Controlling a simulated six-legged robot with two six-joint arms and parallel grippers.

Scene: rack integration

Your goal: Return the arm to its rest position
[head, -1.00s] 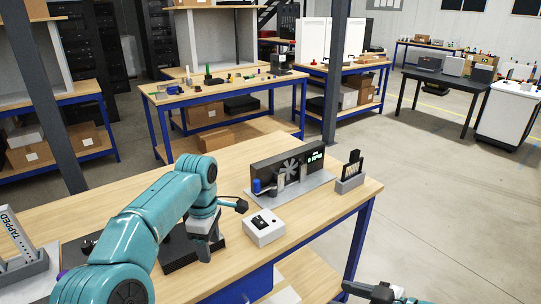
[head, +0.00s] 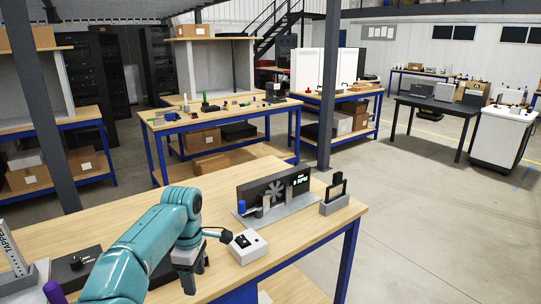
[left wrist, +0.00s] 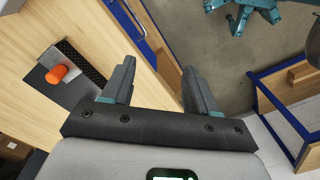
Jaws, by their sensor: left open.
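My left arm, teal, reaches in from the lower left of the head view over the wooden workbench (head: 215,204). Its gripper (head: 190,283) points down, left of the white switch box (head: 247,249) and apart from it. In the left wrist view the two dark fingers (left wrist: 158,72) are spread wide with nothing between them. Bench top, bench edge and floor show beyond them. My right gripper is in neither current view.
A fan unit (head: 273,194) and a grey holder with a black part (head: 334,203) stand along the bench's right side. A black box with a knob (head: 73,268) is at left. An orange cylinder (left wrist: 57,75) shows in the wrist view. Open floor lies right.

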